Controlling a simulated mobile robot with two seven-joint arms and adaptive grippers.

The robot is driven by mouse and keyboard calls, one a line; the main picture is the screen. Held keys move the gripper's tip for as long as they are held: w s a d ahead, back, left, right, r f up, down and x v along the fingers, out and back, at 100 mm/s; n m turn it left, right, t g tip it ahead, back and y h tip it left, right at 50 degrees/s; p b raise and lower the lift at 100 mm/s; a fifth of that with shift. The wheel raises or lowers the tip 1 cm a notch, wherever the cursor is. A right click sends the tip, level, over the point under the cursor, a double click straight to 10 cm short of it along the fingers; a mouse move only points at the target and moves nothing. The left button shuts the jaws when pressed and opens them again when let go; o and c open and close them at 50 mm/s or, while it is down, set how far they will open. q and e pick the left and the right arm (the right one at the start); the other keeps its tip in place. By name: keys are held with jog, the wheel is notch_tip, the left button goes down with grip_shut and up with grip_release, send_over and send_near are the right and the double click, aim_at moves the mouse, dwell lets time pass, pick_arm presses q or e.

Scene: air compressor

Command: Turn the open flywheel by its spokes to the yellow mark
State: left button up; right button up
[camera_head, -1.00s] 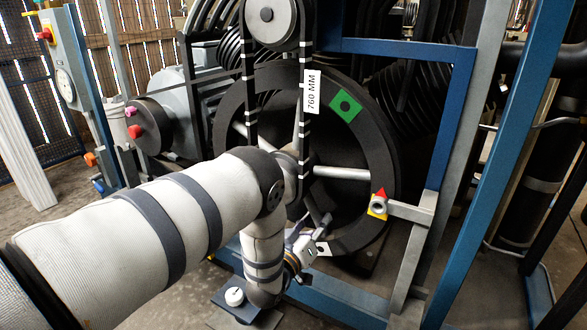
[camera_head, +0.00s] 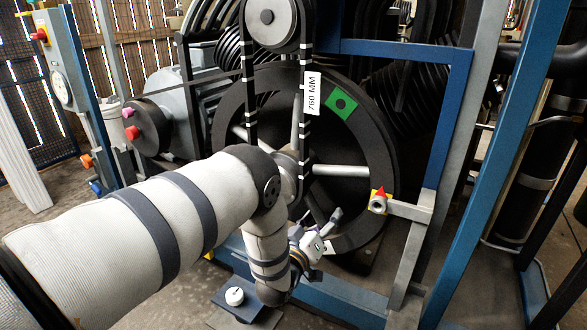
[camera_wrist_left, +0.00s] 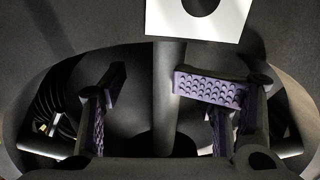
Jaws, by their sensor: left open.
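The open flywheel (camera_head: 241,118) is a large black ring with pale spokes. My left gripper (camera_head: 327,226) is at the lower part of the wheel, open. In the left wrist view, a spoke (camera_wrist_left: 166,105) stands between its purple-padded fingers, close to the right one; contact is unclear. The white plate (camera_wrist_left: 225,20) shows above. My right gripper is out of view.
A blue frame (camera_head: 447,125) and the grey bracket (camera_head: 410,211) stand right of the wheel. A belt runs from the upper pulley (camera_head: 270,18) past the hub. A white knob (camera_head: 234,296) sits low in front.

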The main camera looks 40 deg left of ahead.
pick_arm(q)
jog(key=shift+f, duration=0.15)
jog(key=p+v, duration=0.2)
jog(key=v, duration=0.1)
jog(key=p+v, duration=0.2)
jog(key=v, duration=0.2)
jog(key=shift+r, duration=0.2)
jog(key=shift+s+d+f, duration=0.15)
jog(key=shift+s+f, duration=0.05)
jog(key=shift+s, duration=0.35)
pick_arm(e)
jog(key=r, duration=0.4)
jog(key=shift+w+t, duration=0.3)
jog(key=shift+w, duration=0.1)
